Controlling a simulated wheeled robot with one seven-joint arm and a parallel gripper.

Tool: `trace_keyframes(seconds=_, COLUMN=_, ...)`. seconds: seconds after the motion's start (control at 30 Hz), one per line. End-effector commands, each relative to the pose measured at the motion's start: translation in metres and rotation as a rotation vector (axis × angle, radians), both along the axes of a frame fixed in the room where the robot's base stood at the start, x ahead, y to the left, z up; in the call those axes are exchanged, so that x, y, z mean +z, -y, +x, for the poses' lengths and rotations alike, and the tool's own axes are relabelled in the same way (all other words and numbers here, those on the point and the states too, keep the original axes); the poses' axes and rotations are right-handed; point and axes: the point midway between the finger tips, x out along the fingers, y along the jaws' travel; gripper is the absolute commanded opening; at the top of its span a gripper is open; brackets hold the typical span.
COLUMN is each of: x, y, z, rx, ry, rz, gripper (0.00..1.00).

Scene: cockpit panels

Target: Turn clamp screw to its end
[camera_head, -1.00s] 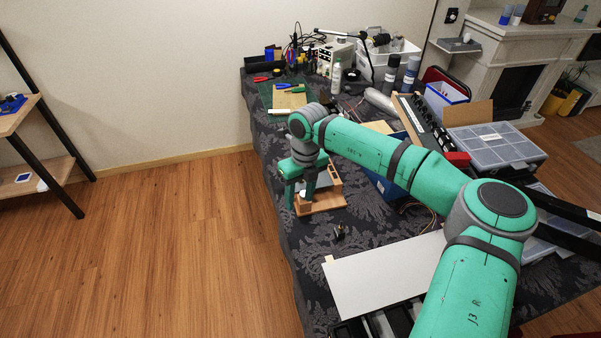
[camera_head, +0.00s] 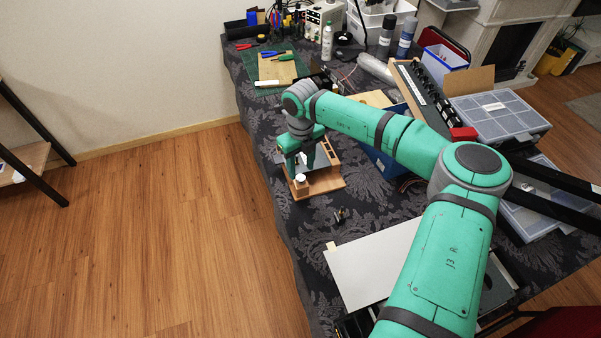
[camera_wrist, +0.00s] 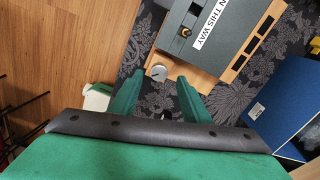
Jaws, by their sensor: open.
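A wooden clamp fixture (camera_head: 326,184) with a grey panel stands near the table's left edge. In the wrist view its grey block (camera_wrist: 222,28) bears a label ending "N THIS WAY". In the head view a small white knob (camera_head: 301,178) shows there. My gripper (camera_head: 301,170) is over this end of the fixture, fingers pointing down. Contact cannot be told.
A blue bin (camera_wrist: 290,105) stands right of the fixture. A small dark part (camera_head: 341,215) and a white board (camera_head: 375,265) lie nearer on the patterned cloth. A green mat (camera_head: 268,66) with tools lies behind. Left of the table is open floor.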

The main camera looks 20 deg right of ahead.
Motion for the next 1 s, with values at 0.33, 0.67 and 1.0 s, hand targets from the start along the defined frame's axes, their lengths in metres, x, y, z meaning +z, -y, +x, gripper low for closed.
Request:
trace_keyframes(seconds=0.33, x=-0.036, y=-0.003, z=0.001, rx=0.004, ry=0.0, rz=0.0, gripper=0.43)
trace_keyframes(seconds=0.67, x=-0.038, y=-0.003, z=0.001, rx=0.005, ry=0.001, rz=0.0, gripper=0.41)
trace_keyframes(seconds=1.0, x=-0.038, y=-0.003, z=0.001, rx=0.009, ry=0.001, rz=-0.001, gripper=0.02)
